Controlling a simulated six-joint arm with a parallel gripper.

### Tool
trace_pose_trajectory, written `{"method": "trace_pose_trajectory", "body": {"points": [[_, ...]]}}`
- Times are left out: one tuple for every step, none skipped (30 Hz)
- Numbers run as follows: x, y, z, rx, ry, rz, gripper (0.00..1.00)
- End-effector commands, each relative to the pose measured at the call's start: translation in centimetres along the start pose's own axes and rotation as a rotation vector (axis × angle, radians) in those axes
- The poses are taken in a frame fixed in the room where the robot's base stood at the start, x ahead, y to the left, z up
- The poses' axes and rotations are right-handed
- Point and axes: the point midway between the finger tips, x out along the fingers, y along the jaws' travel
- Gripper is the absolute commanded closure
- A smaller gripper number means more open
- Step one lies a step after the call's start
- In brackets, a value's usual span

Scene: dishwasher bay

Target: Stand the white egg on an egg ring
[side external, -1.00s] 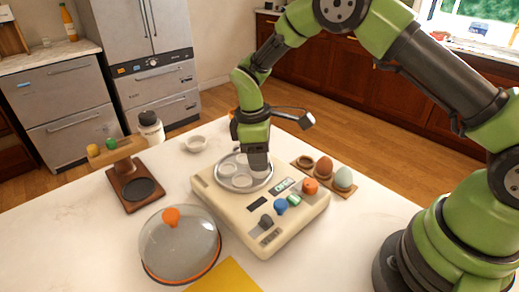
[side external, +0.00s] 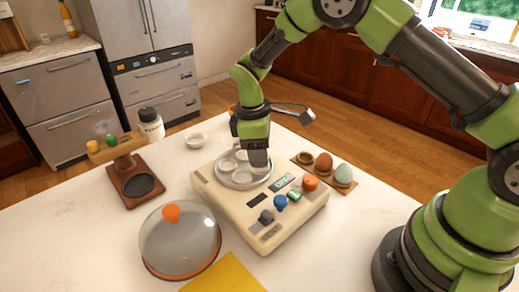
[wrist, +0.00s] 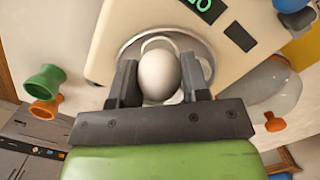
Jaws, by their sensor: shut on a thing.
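The white egg (wrist: 159,74) sits between the two dark fingers of my gripper (side external: 258,160) in the wrist view, and the gripper is shut on it. In the side view the fingers largely hide the egg. My gripper is over the right part of the round metal tray (side external: 244,187) on the cream egg cooker (side external: 222,202). Pale egg rings (side external: 228,165) stand on this tray, left of the fingers. A pale rim shows around the egg in the wrist view, but I cannot tell whether the egg touches a ring.
A wooden holder (side external: 338,188) right of the cooker bears a brown egg (side external: 324,163) and a pale green egg (side external: 343,174). A clear orange-knobbed lid (side external: 180,245) lies in front left. A small white bowl (side external: 195,140) and a wooden stand (side external: 128,168) are further left.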

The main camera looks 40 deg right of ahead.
Motion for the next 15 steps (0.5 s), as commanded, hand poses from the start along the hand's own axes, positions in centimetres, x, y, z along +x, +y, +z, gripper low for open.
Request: {"method": "trace_pose_trajectory", "body": {"points": [[0.04,0.0,-0.01,0.0,0.0,0.0,0.64],[0.06,0.0,-0.01,0.0,0.0,0.0,0.64],[0.1,0.0,-0.01,0.0,0.0,0.0,0.64],[0.13,0.0,-0.02,0.0,0.0,0.0,0.64],[0.17,0.0,-0.02,0.0,0.0,0.0,0.64],[0.22,0.01,-0.03,0.0,0.0,0.0,0.64],[0.26,0.01,-0.03,0.0,0.0,0.0,0.64],[0.29,0.01,-0.04,0.0,0.0,0.0,0.64],[0.34,0.01,-0.05,0.0,0.0,0.0,0.64],[0.38,0.01,-0.05,0.0,0.0,0.0,0.64],[0.42,0.01,-0.06,0.0,0.0,0.0,0.64],[0.46,0.01,-0.07,0.0,0.0,0.0,0.64],[0.5,0.01,-0.07,0.0,0.0,0.0,0.64],[0.53,0.02,-0.07,0.0,0.0,0.0,0.64],[0.58,0.02,-0.08,0.0,0.0,0.0,0.64]]}}
